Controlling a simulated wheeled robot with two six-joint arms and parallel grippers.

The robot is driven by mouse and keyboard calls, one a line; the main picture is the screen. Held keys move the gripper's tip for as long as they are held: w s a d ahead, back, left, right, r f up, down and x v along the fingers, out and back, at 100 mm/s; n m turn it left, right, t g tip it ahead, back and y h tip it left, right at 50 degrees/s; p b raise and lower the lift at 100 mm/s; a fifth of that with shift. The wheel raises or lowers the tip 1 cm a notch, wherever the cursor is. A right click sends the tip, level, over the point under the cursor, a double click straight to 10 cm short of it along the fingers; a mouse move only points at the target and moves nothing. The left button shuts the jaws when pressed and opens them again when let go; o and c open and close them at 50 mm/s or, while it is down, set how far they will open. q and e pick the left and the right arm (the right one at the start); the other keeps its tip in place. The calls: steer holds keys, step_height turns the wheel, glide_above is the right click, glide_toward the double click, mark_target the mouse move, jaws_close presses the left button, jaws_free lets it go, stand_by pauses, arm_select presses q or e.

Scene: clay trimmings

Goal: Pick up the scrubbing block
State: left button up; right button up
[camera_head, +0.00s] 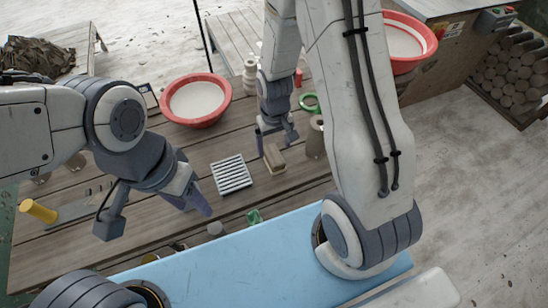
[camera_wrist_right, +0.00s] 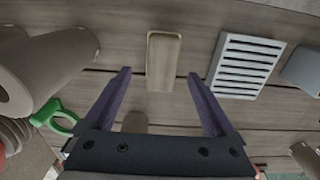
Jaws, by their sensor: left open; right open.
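The scrubbing block (camera_head: 274,160) is a small tan wooden block lying on the plank table, just left of a grey-brown cylinder. In the right wrist view the block (camera_wrist_right: 163,62) lies ahead of and between the fingertips, its length running roughly along the finger direction. My right gripper (camera_head: 275,142) is open and empty, pointing down close to the block; the right wrist view shows both fingers (camera_wrist_right: 159,76) apart. I cannot tell the exact height gap. My left gripper (camera_head: 155,212) is open and empty over the left part of the table.
A white slatted rack (camera_head: 231,174) lies left of the block. A red-rimmed basin (camera_head: 196,101) stands behind it. A green ring (camera_head: 309,102) and a grey-brown cylinder (camera_head: 316,137) are to the right. A yellow-handled tool (camera_head: 38,211) lies at the left.

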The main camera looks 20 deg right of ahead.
mark_target(274, 154)
step_height(274, 154, down, 4)
steer(key=shift+a+f, duration=0.15)
steer(key=shift+f, duration=0.1)
steer(key=shift+s, duration=0.1)
jaws_close()
steer(key=shift+r+p, duration=0.2)
steer(key=shift+p, duration=0.1)
